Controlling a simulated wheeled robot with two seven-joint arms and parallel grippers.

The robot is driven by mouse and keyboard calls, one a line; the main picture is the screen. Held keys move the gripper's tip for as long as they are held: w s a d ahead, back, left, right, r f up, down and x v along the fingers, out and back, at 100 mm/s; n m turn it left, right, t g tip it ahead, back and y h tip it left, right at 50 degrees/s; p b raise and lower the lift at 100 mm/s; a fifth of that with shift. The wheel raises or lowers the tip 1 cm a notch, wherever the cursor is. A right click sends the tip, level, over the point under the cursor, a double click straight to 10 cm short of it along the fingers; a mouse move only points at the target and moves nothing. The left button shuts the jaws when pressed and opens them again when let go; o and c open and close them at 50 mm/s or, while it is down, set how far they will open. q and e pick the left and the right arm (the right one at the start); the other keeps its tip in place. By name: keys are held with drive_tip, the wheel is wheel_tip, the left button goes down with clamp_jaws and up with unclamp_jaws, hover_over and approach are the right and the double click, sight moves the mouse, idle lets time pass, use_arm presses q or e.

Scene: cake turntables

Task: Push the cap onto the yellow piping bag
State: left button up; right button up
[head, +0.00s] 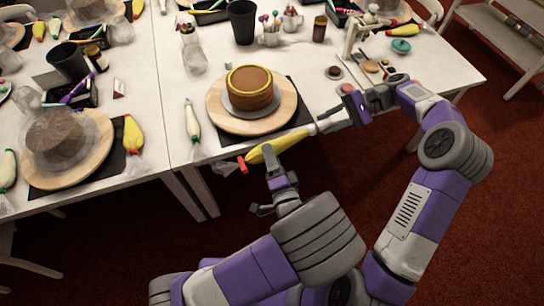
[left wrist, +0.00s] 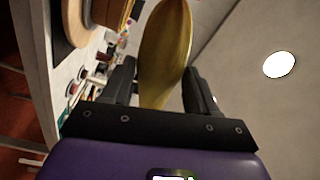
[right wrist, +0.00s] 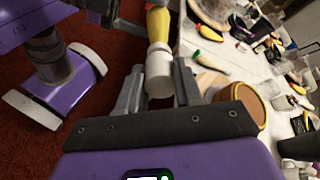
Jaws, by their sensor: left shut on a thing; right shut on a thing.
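The yellow piping bag (head: 278,149) is held level in front of the table edge, with a red clip (head: 242,164) at its left end. My left gripper (head: 277,170) is shut on the bag; the bag also stands between the fingers in the left wrist view (left wrist: 165,50). My right gripper (head: 322,127) is shut on the white cap (right wrist: 159,70) at the bag's right end. In the right wrist view the cap is in line with the yellow bag (right wrist: 158,25) and appears to meet its tip. How far the cap sits over the tip cannot be told.
A brown cake (head: 250,90) with a yellow ring stands on a wooden turntable (head: 225,118) just behind the bag. A bag with a green end (head: 192,122) lies left of it. A second table (head: 150,178) with another cake is at left. Red carpet lies below.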

drive_tip(key=shift+s+a+f, duration=0.15)
drive_tip(key=shift+s+a, duration=0.05)
drive_tip(key=shift+a, duration=0.25)
idle(0.8)
drive_tip(key=o, duration=1)
drive_tip(key=shift+c, duration=0.2)
drive_tip(key=shift+d, duration=0.1)
drive_tip(key=v, duration=1.2)
drive_tip(key=shift+w, duration=0.1)
